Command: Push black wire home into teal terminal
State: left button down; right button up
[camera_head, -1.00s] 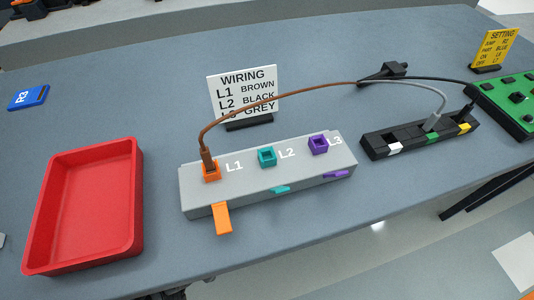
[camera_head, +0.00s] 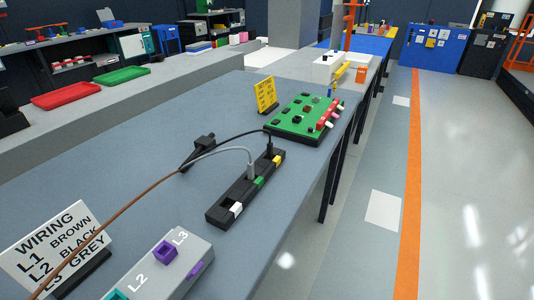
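The black wire (camera_head: 232,136) arches from a black cable clamp to the far end of a black holder. Its dark plug (camera_head: 269,144) stands upright at the holder's yellow-marked end. The teal terminal (camera_head: 117,295), beside the L2 label on the grey terminal block (camera_head: 188,266), is mostly cut off by the bottom edge. No wire is visible at what shows of it. The purple L3 terminal (camera_head: 165,251) looks empty. Neither gripper is in view.
The black holder (camera_head: 222,207) also carries the grey wire's plug (camera_head: 250,170). The brown wire (camera_head: 125,208) crosses in front of the wiring sign (camera_head: 58,245). The cable clamp (camera_head: 203,147), yellow sign (camera_head: 264,95) and green board (camera_head: 303,118) stand farther back. The table's right edge is close by.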

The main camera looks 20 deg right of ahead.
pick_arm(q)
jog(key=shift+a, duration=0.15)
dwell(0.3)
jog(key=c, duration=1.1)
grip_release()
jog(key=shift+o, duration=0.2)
